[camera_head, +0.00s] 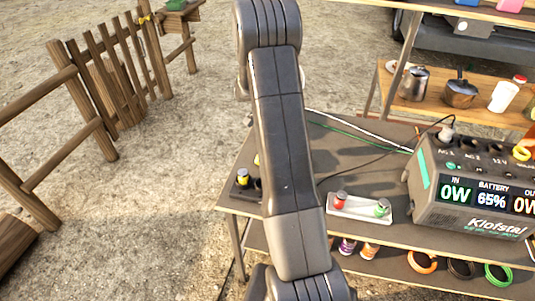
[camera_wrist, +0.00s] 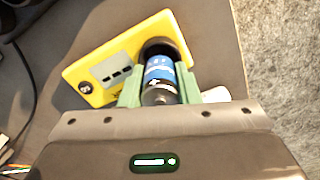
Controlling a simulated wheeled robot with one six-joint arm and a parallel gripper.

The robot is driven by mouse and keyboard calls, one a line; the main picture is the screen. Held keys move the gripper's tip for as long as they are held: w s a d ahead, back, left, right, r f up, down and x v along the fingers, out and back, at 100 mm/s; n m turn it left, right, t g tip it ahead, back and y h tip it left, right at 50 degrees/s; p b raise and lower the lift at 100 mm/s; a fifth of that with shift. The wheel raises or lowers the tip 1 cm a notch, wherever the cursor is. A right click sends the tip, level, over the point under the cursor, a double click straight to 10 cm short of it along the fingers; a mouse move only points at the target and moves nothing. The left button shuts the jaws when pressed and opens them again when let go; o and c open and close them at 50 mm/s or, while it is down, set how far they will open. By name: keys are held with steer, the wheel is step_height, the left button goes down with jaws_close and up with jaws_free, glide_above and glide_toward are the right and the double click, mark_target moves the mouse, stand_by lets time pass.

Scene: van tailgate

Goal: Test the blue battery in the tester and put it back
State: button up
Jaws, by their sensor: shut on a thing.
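In the wrist view my gripper (camera_wrist: 160,80), with green fingers, is shut on the blue battery (camera_wrist: 160,72). The battery's far end is at a dark round socket on the yellow tester (camera_wrist: 77,72); I cannot tell how deep it sits. The tester has a grey panel (camera_wrist: 115,70) with several small dark marks and a dark round spot to its left. In the head view my arm hides the gripper, the blue battery and most of the tester. A dark holder (camera_head: 236,190) with a yellow-topped battery (camera_head: 242,177) stands left of my arm.
A large power station (camera_head: 470,190) showing 65% stands at the right. Cables cross the table behind. A shelf (camera_head: 445,98) with pots stands further back.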

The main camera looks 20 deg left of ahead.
steer(key=shift+f, duration=0.1)
steer(key=shift+f+b, duration=0.6)
steer(key=shift+f, duration=0.2)
steer(key=shift+s+f, duration=0.1)
steer(key=shift+f, duration=0.1)
steer(key=shift+s+d+f+b, duration=0.15)
steer(key=shift+s+f+b, duration=0.15)
steer(key=shift+f+b, duration=0.3)
steer(key=o, duration=1.1)
steer(key=shift+f, duration=0.1)
steer(key=r, duration=1.6)
steer(key=shift+w+a, duration=0.25)
steer(key=shift+a, duration=0.1)
